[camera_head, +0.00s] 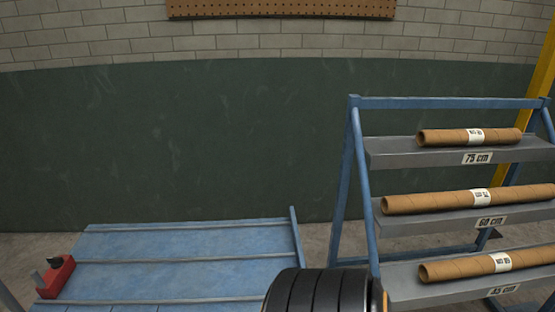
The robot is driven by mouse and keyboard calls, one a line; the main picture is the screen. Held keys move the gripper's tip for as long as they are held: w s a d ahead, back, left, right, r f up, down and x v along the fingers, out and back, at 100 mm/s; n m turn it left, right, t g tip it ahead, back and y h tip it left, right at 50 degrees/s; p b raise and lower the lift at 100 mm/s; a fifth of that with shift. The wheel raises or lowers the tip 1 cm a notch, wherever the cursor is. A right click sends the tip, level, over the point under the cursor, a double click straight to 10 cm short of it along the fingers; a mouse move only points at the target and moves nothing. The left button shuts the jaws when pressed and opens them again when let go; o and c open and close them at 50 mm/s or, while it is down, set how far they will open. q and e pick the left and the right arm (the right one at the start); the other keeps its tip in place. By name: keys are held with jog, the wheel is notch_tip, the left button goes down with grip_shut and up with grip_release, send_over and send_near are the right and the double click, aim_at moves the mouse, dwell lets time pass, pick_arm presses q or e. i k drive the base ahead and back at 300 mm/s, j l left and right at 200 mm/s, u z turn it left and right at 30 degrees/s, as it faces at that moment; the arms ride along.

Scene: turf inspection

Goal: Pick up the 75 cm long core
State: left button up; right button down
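Three brown cardboard cores lie lengthwise on the shelves of a blue rack (347,180) at the right. The top core (440,137) lies on the shelf labelled 75 cm; both its ends are in view and it looks the shortest. The middle core (430,203) lies on the shelf labelled 60 cm and runs past the right edge. The bottom core (455,270) lies on the lowest shelf, whose label seems to read 45 cm, and also runs past the right edge. Each core has a white label too small to read. Neither of my grippers is in view.
A low blue platform (190,243) stands at the lower left with a red block-like device (57,278) at its left edge. A yellow post (540,75) rises behind the rack.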

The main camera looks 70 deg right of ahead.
aim_at(436, 201)
jog(key=z, duration=3.75)
jog(key=i+l+z, duration=0.15)
jog(key=i, duration=0.35)
